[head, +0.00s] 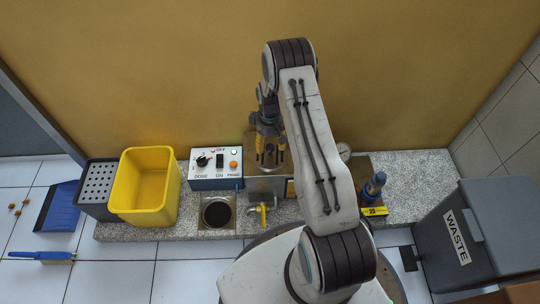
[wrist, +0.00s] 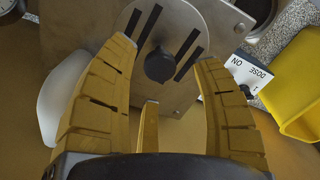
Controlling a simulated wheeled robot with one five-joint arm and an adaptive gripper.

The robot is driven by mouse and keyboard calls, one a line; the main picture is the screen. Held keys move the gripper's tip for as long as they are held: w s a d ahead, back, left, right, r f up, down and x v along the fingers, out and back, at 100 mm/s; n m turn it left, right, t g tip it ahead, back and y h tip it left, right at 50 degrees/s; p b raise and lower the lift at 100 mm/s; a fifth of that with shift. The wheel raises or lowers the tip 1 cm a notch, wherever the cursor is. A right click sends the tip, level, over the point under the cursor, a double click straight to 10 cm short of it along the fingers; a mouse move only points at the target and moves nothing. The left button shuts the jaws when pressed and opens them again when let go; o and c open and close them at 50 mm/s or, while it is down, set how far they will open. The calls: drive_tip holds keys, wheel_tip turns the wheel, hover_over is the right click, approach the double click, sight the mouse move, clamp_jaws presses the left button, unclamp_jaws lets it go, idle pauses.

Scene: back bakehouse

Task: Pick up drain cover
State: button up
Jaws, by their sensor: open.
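The drain cover (wrist: 196,14) appears to be the round grey metal disc with black slots and a dark central knob (wrist: 159,64) in the wrist view. It lies on a flat metal surface. In the head view it is mostly hidden behind my gripper (head: 270,162), above the steel box (head: 265,187). My gripper's yellow fingers (wrist: 165,56) are open, one on each side of the knob, with a third finger showing low between them. They hold nothing. I cannot tell whether they touch the disc.
A round dark opening (head: 217,212) sits in the speckled counter (head: 180,228). A control box (head: 216,180) and yellow tub (head: 145,188) stand to the left, a yellow-handled tap (head: 263,213) in front. A blue-topped item (head: 373,186) and grey waste bin (head: 470,235) are to the right.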

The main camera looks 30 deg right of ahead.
sight(270, 146)
wheel_tip(270, 146, down, 4)
drive_tip(key=shift+s+f+b, duration=0.15)
drive_tip(key=shift+f+b, duration=0.05)
drive_tip(key=shift+b, duration=0.65)
drive_tip(key=shift+c, duration=0.3)
drive_tip(key=shift+r, duration=0.1)
clamp_jaws()
